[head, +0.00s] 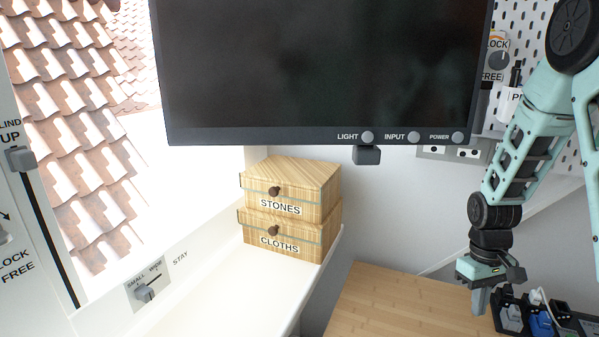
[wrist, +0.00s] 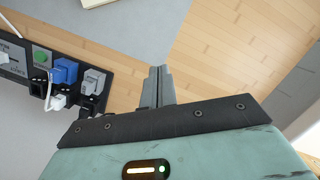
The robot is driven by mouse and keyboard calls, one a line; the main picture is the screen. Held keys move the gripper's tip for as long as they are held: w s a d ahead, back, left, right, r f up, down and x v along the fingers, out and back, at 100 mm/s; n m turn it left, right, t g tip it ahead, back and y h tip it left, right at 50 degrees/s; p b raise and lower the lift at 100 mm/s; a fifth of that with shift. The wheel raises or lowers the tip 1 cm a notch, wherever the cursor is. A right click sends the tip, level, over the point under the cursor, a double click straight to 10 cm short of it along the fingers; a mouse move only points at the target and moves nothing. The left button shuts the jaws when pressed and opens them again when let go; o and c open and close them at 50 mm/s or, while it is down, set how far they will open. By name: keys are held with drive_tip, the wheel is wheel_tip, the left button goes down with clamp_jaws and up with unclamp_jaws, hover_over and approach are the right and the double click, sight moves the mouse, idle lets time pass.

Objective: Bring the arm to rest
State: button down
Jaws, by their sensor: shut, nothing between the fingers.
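My gripper (head: 480,301) is at the lower right of the head view, at the end of my mint-green arm, pointing down over the wooden desk (head: 385,295). In the wrist view my gripper (wrist: 158,75) shows its two grey fingers together, with nothing between them. Below the fingers in that view, the desk's wooden top (wrist: 215,50) is visible. The gripper appears to hang above the desk, close to a dark power strip (head: 506,320); I cannot tell the exact gap.
The strip also shows in the wrist view (wrist: 104,78) with several plugs, including a blue plug (wrist: 65,70). A monitor (head: 320,70) hangs above. Two stacked wooden drawer boxes, STONES (head: 305,185) and CLOTHS (head: 300,244), stand on the white ledge (head: 215,285). Desk left of the gripper is clear.

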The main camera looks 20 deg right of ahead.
drive_tip(key=a+r+n+t, duration=0.15)
drive_tip(key=a+r, duration=0.25)
drive_tip(key=a, duration=0.8)
drive_tip(key=a+r+n, duration=0.3)
drive_tip(key=a+r, duration=0.2)
drive_tip(key=a, duration=0.7)
drive_tip(key=s+a+r+n, duration=0.2)
drive_tip(key=s+a, duration=0.4)
drive_tip(key=s+a+r+n, duration=0.2)
drive_tip(key=s+a, duration=0.4)
drive_tip(key=shift+r+t, duration=0.25)
drive_tip(key=shift+t, duration=0.1)
